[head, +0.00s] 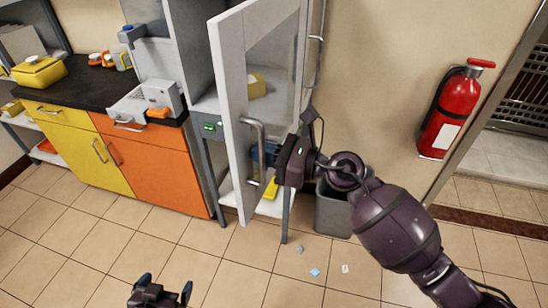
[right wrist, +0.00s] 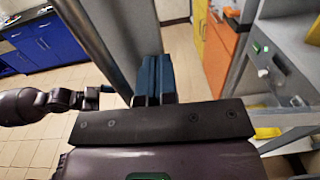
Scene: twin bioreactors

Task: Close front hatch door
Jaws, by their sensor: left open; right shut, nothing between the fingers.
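The front hatch door (head: 230,110), a pale frame with a clear pane and a vertical metal bar handle (head: 256,140), stands swung open from the grey cabinet. My left gripper (head: 160,292) is open and empty, low over the floor, apart from the door.
A yellow and orange counter (head: 150,160) stands left of the cabinet (head: 205,130). A grey bin (head: 333,212) stands behind my right arm. A fire extinguisher (head: 452,110) hangs on the wall at right. Small scraps (head: 315,272) lie on otherwise open tiled floor.

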